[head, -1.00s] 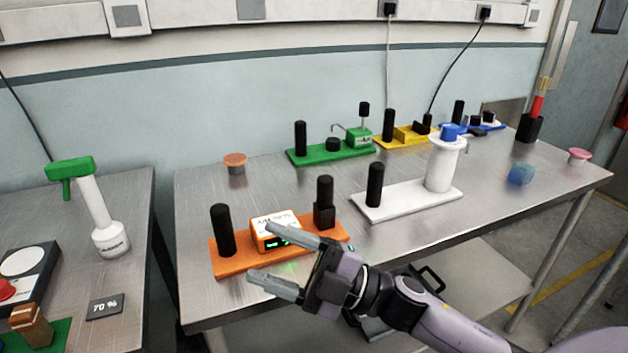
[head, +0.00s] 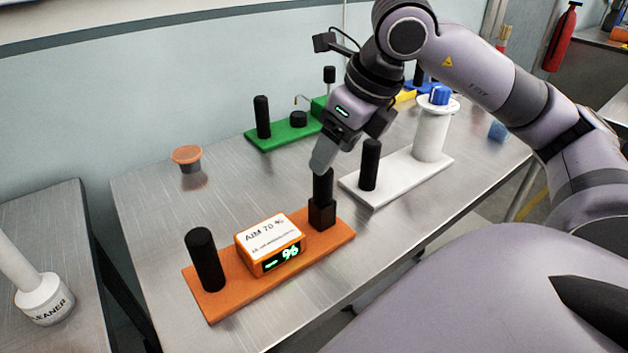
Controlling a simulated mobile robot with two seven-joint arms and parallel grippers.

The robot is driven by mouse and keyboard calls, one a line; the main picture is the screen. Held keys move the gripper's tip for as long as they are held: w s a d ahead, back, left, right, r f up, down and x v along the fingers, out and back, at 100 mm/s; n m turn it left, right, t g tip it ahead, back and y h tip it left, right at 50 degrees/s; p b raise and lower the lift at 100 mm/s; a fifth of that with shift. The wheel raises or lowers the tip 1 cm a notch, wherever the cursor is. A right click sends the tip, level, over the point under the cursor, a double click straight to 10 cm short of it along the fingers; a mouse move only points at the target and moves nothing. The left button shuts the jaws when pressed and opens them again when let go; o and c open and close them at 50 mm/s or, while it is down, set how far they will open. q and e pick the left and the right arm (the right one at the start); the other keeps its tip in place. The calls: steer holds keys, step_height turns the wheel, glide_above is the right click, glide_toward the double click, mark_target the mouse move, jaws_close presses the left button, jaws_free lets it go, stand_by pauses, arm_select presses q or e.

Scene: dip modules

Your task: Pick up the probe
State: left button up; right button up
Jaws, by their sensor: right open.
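The orange module (head: 222,303) lies on the metal table. At its right end a black upright handle (head: 323,186), which looks like the probe, stands in a square black holder (head: 322,214). A thicker black post (head: 205,260) stands at the module's left end. Between them is an orange box (head: 270,250) labelled "AIM 70 %", its green display reading 96. My right gripper (head: 323,162) is open and points down at the top of the handle. One finger overlaps the handle's top in the picture; I cannot tell whether they touch. My left gripper is out of view.
A white module (head: 408,178) with a black post and a white cylinder stands close on the right. A green module (head: 285,135) is behind. An orange-lidded jar (head: 187,158) stands at the back left. The table (head: 150,230) is bare left of the orange module.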

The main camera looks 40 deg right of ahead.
steer(key=x, duration=0.6)
steer(key=shift+f, duration=0.15)
jaws_close()
step_height(320, 180, up, 20)
steer(key=p, duration=0.5)
stand_by(0.3)
